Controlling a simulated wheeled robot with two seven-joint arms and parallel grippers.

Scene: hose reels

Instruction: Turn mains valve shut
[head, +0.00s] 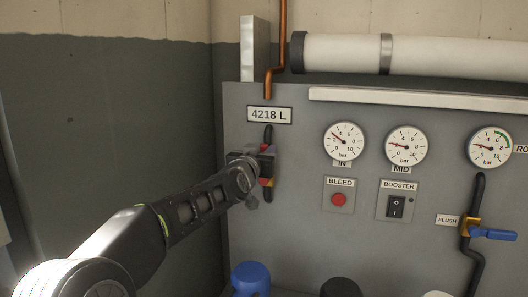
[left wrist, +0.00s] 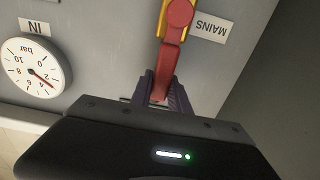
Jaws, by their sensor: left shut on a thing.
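The mains valve has a yellow body (left wrist: 162,22) and a red lever (left wrist: 170,58), seen close up in the left wrist view beside the MAINS label (left wrist: 211,29). In the head view the valve sits on the dark pipe below the 4218 L plate, mostly hidden by my gripper. My left gripper (head: 266,164) is shut on the lever; its fingers (left wrist: 163,95) lie on both sides of the lever's end. The lever runs roughly along the yellow body, slightly tilted. My right gripper is in neither view.
The grey panel holds the IN gauge (head: 343,141), the MID gauge (head: 406,146), the red BLEED button (head: 339,199) and the BOOSTER switch (head: 396,206). A blue FLUSH lever (head: 494,234) sticks out at right. A blue-topped object (head: 251,277) stands below the valve.

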